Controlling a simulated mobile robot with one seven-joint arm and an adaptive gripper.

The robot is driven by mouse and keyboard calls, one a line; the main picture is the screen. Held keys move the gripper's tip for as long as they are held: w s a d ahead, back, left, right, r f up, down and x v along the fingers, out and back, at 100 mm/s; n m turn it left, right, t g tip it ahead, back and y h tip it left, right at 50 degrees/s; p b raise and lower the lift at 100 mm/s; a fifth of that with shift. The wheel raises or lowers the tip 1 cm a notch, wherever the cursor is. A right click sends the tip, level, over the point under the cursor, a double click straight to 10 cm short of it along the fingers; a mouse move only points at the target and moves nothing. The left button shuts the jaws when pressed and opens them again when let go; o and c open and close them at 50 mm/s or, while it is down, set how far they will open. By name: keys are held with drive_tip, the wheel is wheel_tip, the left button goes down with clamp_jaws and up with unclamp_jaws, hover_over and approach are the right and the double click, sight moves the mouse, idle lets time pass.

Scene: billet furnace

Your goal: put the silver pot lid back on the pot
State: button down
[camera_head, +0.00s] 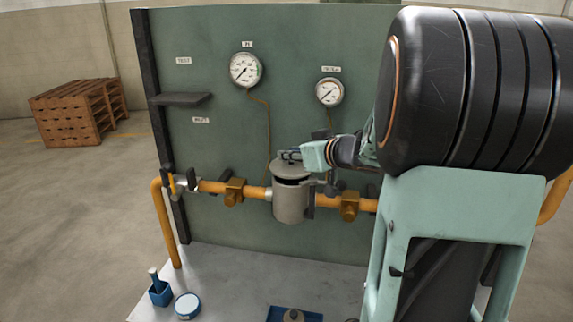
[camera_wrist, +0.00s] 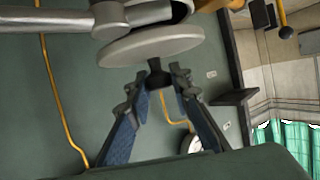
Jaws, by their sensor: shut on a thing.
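The silver-grey pot (camera_head: 290,205) is a cylinder set in the orange pipe line in front of the green panel. The round silver lid (camera_head: 291,168) is just above the pot's mouth, with a dark gap between them. My gripper (camera_head: 289,155) is above the lid, shut on its dark knob (camera_wrist: 155,78). In the wrist view the lid (camera_wrist: 150,44) hangs beyond my gripper (camera_wrist: 156,76), and part of the pot's dark opening shows past the lid's edge. Whether the lid touches the rim anywhere, I cannot tell.
Two gauges (camera_head: 245,70) (camera_head: 329,92) and a small shelf (camera_head: 182,99) are on the panel. Orange pipes with brass fittings (camera_head: 234,192) run either side of the pot.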

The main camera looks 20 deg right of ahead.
drive_tip(key=shift+s+f+b, duration=0.1)
drive_tip(key=shift+f+b, duration=0.2)
drive_tip(key=shift+f, duration=0.35)
drive_tip(key=shift+a, duration=0.1)
drive_tip(key=shift+f, duration=0.45)
drive_tip(key=c, duration=1.7)
unclamp_jaws()
drive_tip(key=shift+c, duration=0.2)
drive_tip(key=shift+r, duration=0.55)
drive_tip(key=v, duration=1.2)
drive_tip(key=shift+p, duration=0.45)
